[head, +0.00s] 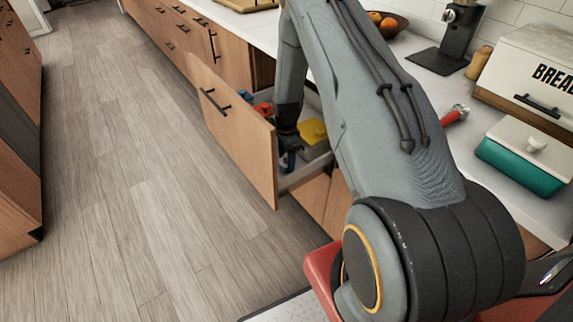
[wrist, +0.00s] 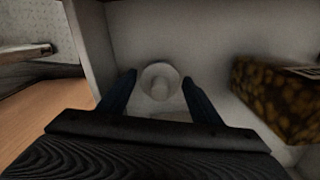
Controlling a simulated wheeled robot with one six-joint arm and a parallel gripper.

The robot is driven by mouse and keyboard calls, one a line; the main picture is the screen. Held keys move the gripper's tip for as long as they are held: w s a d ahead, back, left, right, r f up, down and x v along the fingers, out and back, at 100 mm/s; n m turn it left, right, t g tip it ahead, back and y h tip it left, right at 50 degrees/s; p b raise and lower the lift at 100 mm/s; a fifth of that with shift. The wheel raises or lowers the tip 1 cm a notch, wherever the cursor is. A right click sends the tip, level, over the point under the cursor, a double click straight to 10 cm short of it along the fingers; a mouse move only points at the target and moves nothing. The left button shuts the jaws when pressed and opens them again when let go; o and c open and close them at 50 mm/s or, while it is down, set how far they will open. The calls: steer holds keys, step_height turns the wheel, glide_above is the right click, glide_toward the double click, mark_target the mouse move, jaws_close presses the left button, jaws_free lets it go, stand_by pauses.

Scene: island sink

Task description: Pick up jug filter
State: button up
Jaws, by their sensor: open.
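A pale round piece with a short stem in its middle, which looks like the jug filter (wrist: 158,72), lies on the floor of the open drawer (head: 240,130) in the wrist view. My gripper (wrist: 158,78) is open, with one dark blue finger on each side of it. Whether the fingers touch it I cannot tell; gaps show on both sides. In the head view my gripper (head: 289,157) reaches down into the drawer, and the filter cannot be made out there.
A dark box with yellow patches (wrist: 278,98) is in the drawer to the right of my gripper. In the head view a yellow thing (head: 313,131) and a red thing (head: 263,109) also lie in it. The drawer front stands close beside my gripper. The floor (head: 130,180) is clear.

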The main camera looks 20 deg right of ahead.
steer(key=c, duration=1)
steer(key=shift+o, duration=0.2)
steer(key=shift+r, duration=0.15)
